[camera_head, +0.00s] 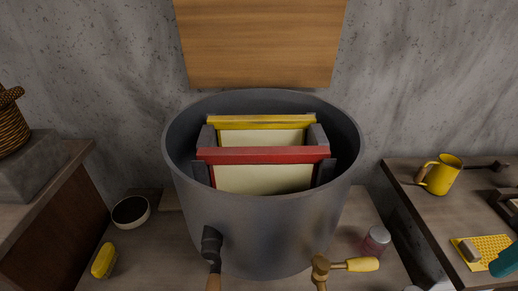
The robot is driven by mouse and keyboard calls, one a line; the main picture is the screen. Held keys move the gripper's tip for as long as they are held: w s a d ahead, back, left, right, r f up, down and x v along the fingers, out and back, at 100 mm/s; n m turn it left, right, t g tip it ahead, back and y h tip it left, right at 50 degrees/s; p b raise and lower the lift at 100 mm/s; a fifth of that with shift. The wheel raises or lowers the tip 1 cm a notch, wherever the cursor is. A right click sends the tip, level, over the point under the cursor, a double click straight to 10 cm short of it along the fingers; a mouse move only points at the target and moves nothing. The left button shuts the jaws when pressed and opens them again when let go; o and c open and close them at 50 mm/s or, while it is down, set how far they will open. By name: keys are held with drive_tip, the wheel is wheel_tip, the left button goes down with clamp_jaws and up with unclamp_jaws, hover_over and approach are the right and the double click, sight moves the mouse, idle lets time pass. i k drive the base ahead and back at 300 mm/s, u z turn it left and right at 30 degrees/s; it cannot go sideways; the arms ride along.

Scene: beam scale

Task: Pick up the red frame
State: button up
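The red frame (263,155) has a red top bar and a pale cream panel (264,179) below it. It stands upright inside a large grey round drum (257,222), held between dark grey side supports (322,171). A yellow frame (260,122) stands behind it, parallel and a little apart. The lower ends of both frames are hidden by the drum wall and the front frame. My gripper does not show in this view.
A wooden board (262,42) hangs on the wall behind the drum. A yellow mug (440,174) stands right.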

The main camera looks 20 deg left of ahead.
sight(249, 171)
drive_tip(key=u, duration=0.55)
drive_tip(key=k, duration=0.3)
drive_tip(key=u, duration=0.45)
drive_tip(key=i, duration=0.45)
drive_tip(key=z, duration=0.05)
